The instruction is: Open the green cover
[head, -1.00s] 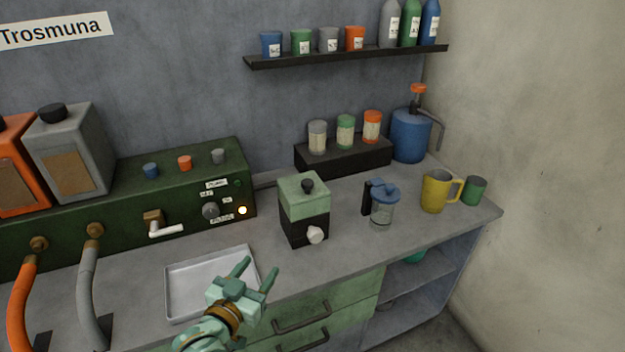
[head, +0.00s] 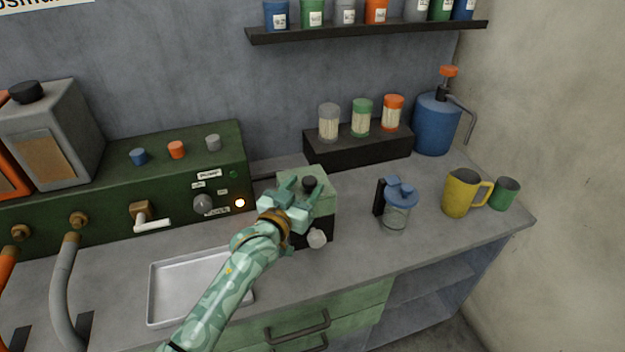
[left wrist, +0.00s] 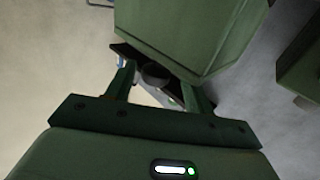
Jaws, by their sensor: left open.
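The green cover (head: 327,178) is the top part of a small box with a black lower body (head: 325,225) and a black knob (head: 310,183) on top. It sits closed on the counter. My left gripper (head: 301,189) is open at the front of the cover, its fingers raised near the knob and hiding part of the cover. In the left wrist view the green cover (left wrist: 190,30) fills the top. A dark round part (left wrist: 155,74) shows between the open fingers (left wrist: 160,85); contact cannot be told. My right gripper is not in view.
A white round knob (head: 317,239) sticks out of the box's front. A blue-lidded jar (head: 398,210) and a yellow mug (head: 461,193) stand to the right. A metal tray (head: 155,300) lies left. A black riser (head: 360,150) with jars stands behind.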

